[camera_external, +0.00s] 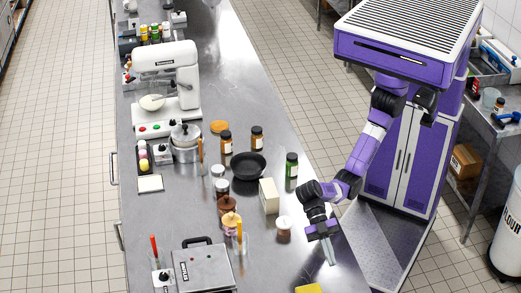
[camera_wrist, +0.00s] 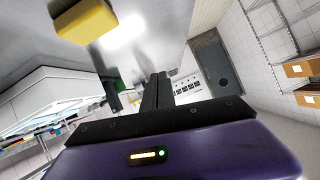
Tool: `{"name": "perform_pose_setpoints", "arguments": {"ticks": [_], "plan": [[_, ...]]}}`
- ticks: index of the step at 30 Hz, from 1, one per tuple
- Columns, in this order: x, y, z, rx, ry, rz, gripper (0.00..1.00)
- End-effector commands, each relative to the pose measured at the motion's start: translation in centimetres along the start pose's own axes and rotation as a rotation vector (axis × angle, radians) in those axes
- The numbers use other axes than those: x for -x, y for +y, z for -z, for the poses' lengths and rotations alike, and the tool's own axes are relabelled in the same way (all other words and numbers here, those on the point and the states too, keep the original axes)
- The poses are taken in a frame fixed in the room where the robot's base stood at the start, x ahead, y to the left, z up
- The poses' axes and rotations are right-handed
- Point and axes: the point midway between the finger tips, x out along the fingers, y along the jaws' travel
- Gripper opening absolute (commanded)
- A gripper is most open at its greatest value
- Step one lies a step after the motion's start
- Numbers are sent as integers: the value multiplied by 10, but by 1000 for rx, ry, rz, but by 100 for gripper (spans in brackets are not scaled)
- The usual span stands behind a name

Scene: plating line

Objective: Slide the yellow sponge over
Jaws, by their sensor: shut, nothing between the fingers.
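The yellow sponge (camera_external: 309,288) lies on the steel counter (camera_external: 262,264) at the bottom edge of the external view, partly cut off by the frame. It also shows in the wrist view as a yellow block (camera_wrist: 84,20) at the top left. My gripper (camera_external: 331,262) is over the counter's right side, a little beyond the sponge and to its right, with a visible gap between them. Its fingers are together and hold nothing; they also show in the wrist view (camera_wrist: 157,80).
A glass jar with brown contents (camera_external: 284,229) and a cream box (camera_external: 269,196) stand behind my gripper. A grey press (camera_external: 204,268) sits to the left. A black pan (camera_external: 248,165) and several bottles are farther back. The counter around the sponge looks clear.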

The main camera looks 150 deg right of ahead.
Motion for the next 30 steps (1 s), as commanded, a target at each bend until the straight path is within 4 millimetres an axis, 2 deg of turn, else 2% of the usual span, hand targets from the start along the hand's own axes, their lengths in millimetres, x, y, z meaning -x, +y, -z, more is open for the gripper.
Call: {"name": "perform_pose_setpoints", "arguments": {"ticks": [1, 6, 12, 14, 17, 20, 30], "plan": [[9, 14, -12, 19, -14, -13, 0], [35, 55, -60, 101, -62, -49, 0], [62, 88, -113, 179, -109, -78, 0], [66, 92, -121, 194, -117, -81, 0], [63, 94, -124, 205, -122, -82, 0], [52, 94, -120, 205, -122, -80, 0], [-6, 91, -91, 205, -121, -80, 0]]}}
